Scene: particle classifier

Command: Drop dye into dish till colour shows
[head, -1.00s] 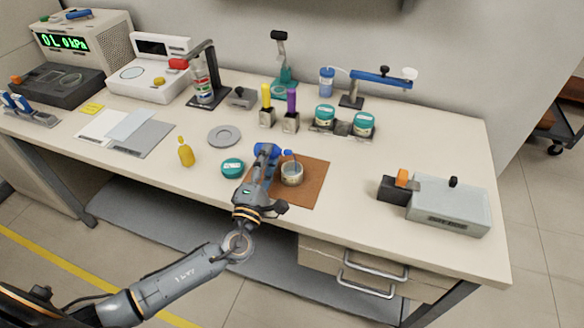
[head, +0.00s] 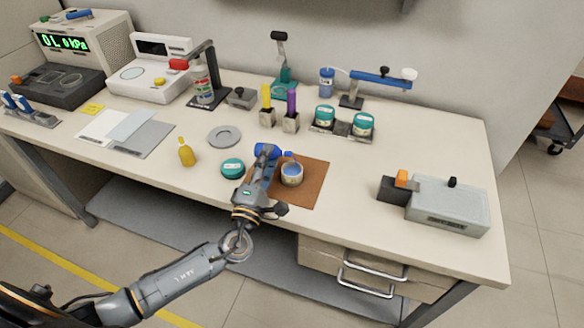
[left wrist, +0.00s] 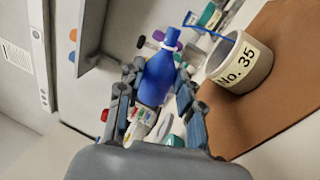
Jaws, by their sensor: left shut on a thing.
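A round pale dish (head: 292,180) stands on the brown mat (head: 312,190), with blue showing inside it. In the left wrist view the dish (left wrist: 250,72) carries the label "No. 35". My left gripper (head: 266,158) is just left of the dish. The gripper hides much of the bottle in the head view. My right gripper is not in view.
Yellow and purple markers (head: 291,105) in holders stand behind. A grey box device (head: 448,207) is at the right. The table right of the mat is mostly clear.

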